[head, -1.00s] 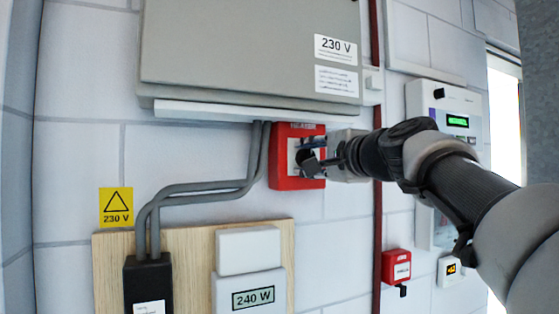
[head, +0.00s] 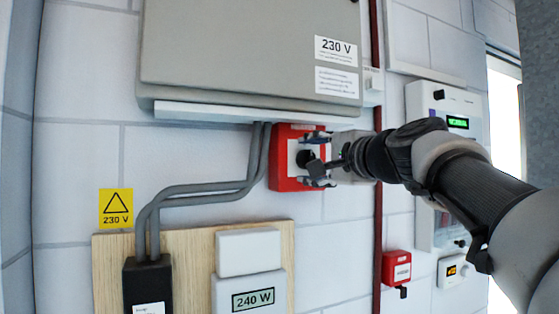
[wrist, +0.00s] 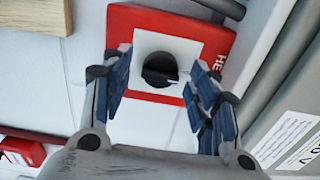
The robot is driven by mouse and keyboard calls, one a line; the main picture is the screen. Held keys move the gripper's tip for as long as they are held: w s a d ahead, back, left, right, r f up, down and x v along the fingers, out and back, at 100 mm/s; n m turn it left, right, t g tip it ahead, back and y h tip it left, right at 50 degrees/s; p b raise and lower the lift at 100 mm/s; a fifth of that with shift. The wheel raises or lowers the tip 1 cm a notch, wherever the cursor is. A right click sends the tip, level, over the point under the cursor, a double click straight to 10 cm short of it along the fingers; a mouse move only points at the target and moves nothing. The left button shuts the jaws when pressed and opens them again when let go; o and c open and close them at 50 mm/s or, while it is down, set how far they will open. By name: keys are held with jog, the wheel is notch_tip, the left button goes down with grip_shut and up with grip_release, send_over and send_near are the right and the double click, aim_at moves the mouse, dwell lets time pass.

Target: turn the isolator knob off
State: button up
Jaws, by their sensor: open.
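The isolator is a red box (head: 281,178) with a white face plate, fixed to the wall below the grey cabinet. Its round black knob (head: 303,158) sits on the plate; in the wrist view the knob (wrist: 159,70) has a pale mark towards its right side. My gripper (head: 318,157) is in front of the box from the right. Its jaws are open and empty, one finger above the knob and one below in the head view. In the wrist view the gripper (wrist: 160,88) has a finger on each side of the knob, with gaps; contact is not visible.
The grey 230 V cabinet (head: 250,55) overhangs the box. Grey conduits (head: 205,187) run close to its left. A dark red pipe (head: 378,215) runs vertically behind my arm. A small red box (head: 397,266) and a white panel (head: 424,105) are at right.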

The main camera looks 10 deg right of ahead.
jog(key=v, duration=0.6)
jog(key=shift+s, duration=0.25)
jog(key=s+a+f+n+g+h+b, duration=0.1)
jog(key=s+a+f+n+g, duration=0.15)
jog(key=f, duration=0.55)
jog(key=s+a+f+n+g, duration=0.15)
jog(key=s+f, duration=0.25)
jog(key=f, duration=0.5)
jog(key=s+a+f+n+g+h+b, duration=0.1)
jog(key=s+a+f+n+g, duration=0.2)
jog(key=f, duration=0.5)
jog(key=s+d+f+n+g+h+b, duration=0.1)
jog(key=s+f+n, duration=0.3)
jog(key=s+f, duration=0.5)
jog(key=s+d+f+n+g+h+b, duration=0.1)
jog(key=s+d+f+n+g+h, duration=0.1)
jog(key=s+f, duration=0.8)
notch_tip(320, 180, down, 7)
jog(key=shift+s+d+r+n+g+h, duration=0.1)
jog(key=shift+s+d+n+g+h, duration=0.2)
jog(key=shift+d+n+g, duration=0.8)
jog(key=shift+a, duration=0.1)
